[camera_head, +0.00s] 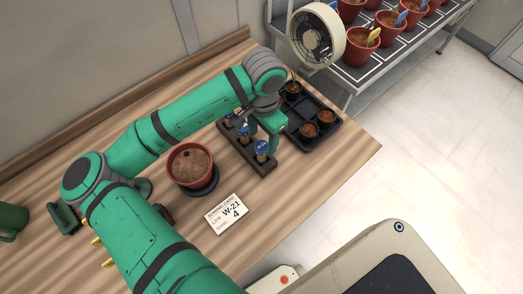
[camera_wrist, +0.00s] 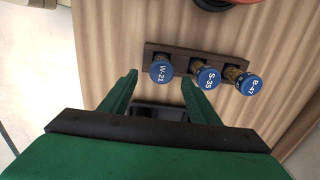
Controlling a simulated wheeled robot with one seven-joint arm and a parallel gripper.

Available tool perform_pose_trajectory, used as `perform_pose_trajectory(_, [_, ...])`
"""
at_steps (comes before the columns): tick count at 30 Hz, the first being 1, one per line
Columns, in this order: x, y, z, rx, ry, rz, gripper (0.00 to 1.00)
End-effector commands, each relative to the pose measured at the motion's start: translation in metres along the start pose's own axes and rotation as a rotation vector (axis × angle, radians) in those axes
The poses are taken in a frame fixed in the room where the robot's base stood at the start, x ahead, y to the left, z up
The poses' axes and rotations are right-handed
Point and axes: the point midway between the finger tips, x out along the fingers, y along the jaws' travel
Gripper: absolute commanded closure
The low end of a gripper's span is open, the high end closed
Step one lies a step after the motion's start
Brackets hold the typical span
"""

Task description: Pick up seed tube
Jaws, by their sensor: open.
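Three seed tubes with blue labelled caps stand in a dark rack (camera_head: 247,151), whose bare edge also shows in the wrist view (camera_wrist: 200,53). In the wrist view the caps read W-21 (camera_wrist: 161,72), S-35 (camera_wrist: 207,78) and B-47 (camera_wrist: 248,83). My gripper (camera_wrist: 158,82) is open and empty between its green fingers, with the W-21 tube lying between the fingertips in the picture. I cannot tell whether the fingers reach down around it. In the head view my gripper (camera_head: 268,125) is over the rack and partly hides it.
A sowing card (camera_head: 227,213) reading W-21 and 4 lies on the wooden table. A brown pot (camera_head: 190,166) filled with soil stands on a dark round base left of the rack. A black tray (camera_head: 325,112) with small pots is to the right. A fan (camera_head: 317,36) stands behind.

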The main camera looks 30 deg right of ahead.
Motion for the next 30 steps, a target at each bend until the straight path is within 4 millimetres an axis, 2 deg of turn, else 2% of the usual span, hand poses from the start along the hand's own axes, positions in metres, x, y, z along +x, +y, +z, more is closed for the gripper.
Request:
perform_pose_trajectory(6, [0.032,0.000,0.000,-0.002,0.001,0.002,0.44])
perform_pose_trajectory(14, [0.050,0.000,0.000,0.001,0.002,0.002,0.44])
perform_pose_trajectory(22, [0.086,-0.002,0.001,0.001,0.003,0.002,0.44])
perform_pose_trajectory(30, [0.097,-0.002,0.001,0.002,0.004,0.001,0.44])
